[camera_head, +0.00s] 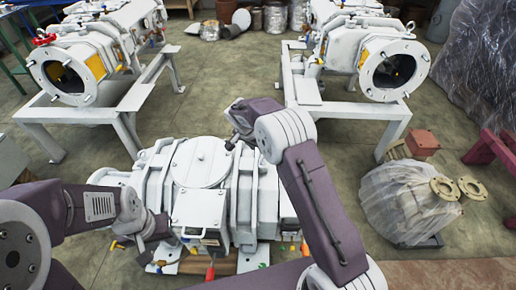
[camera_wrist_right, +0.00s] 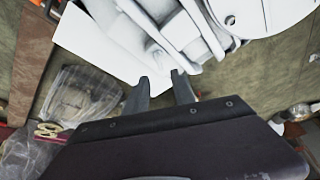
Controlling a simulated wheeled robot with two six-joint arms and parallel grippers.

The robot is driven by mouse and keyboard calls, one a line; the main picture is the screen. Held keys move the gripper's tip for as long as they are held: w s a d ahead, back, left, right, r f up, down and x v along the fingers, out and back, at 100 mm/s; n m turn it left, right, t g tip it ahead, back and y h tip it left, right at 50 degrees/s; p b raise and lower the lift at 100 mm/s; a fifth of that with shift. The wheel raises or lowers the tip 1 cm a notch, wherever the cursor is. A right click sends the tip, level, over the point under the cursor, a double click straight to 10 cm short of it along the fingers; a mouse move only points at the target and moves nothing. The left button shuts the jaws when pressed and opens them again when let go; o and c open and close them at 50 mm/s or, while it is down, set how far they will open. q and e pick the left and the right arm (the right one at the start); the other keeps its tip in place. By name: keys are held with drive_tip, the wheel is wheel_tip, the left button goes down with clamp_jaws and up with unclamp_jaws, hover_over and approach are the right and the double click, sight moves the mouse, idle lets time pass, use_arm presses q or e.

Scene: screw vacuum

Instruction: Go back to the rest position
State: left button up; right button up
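The white screw vacuum pump (camera_head: 205,165) stands on the floor in front of me, with a round lid on top. It also fills the top of the right wrist view (camera_wrist_right: 190,30). My right arm arches over the pump, and its gripper (camera_head: 238,138) is at the pump's far side. In the right wrist view the two fingers (camera_wrist_right: 161,78) are apart with nothing between them, close to the white casing. My left gripper (camera_head: 145,245) is low at the pump's near left side; its fingers are too small and overlapped to read.
Two more white pumps on frames stand behind, at left (camera_head: 95,62) and right (camera_head: 370,60). A plastic-wrapped part (camera_head: 405,205) is on the floor at right. A red-handled tool (camera_head: 210,272) is at the pump's front. The floor aisle between the rear frames is clear.

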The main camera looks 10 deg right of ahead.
drive_tip(key=d+r+m, duration=0.1)
drive_tip(key=d+r, duration=0.2)
drive_tip(key=r, duration=0.4)
drive_tip(key=s+d+r+y, duration=0.1)
drive_tip(key=s+d+r, duration=0.1)
drive_tip(key=s, duration=0.5)
drive_tip(key=s+a+f+n+g+y, duration=0.1)
drive_tip(key=s+f+n, duration=0.25)
drive_tip(key=s, duration=0.85)
drive_tip(key=s+a+f+n+g+y, duration=0.1)
drive_tip(key=s+f+n+y, duration=0.2)
drive_tip(key=s, duration=0.8)
wheel_tip(320, 180, up, 25)
drive_tip(key=n+h+p, duration=0.1)
drive_tip(key=n+p, duration=0.2)
drive_tip(key=p, duration=2.2)
drive_tip(key=shift+w+a, duration=0.3)
